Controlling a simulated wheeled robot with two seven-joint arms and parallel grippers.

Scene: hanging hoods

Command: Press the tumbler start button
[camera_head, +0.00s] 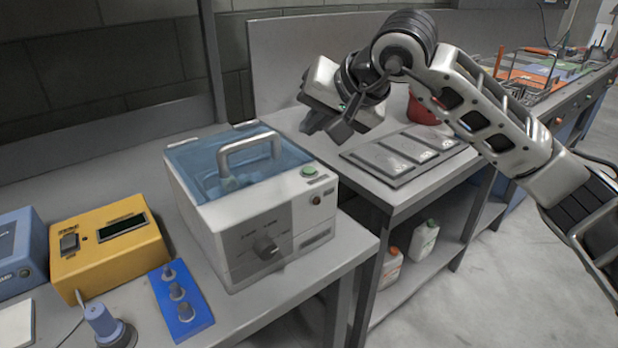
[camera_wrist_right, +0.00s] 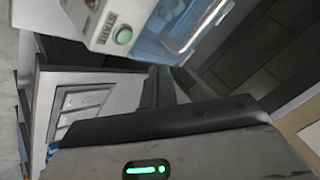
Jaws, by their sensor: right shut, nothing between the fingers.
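The tumbler (camera_head: 262,215) is a white box with a clear blue lid and a grey handle, on the bench in the middle of the head view. Its round green start button (camera_head: 308,171) sits on the top right corner; below it is a small red button (camera_head: 316,200). The right wrist view shows the green button (camera_wrist_right: 124,36) beside START lettering, uncovered. My right gripper (camera_head: 327,128) is shut and empty, above and behind the button, apart from it. Its dark fingers (camera_wrist_right: 166,88) also show in the wrist view. My left gripper is out of view.
A yellow box (camera_head: 110,245) with a display and a blue plate (camera_head: 180,300) with knobs stand left of the tumbler. A grey tray (camera_head: 400,155) and a red pot (camera_head: 422,112) are on the bench to the right. Bottles (camera_head: 424,240) stand on the shelf below.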

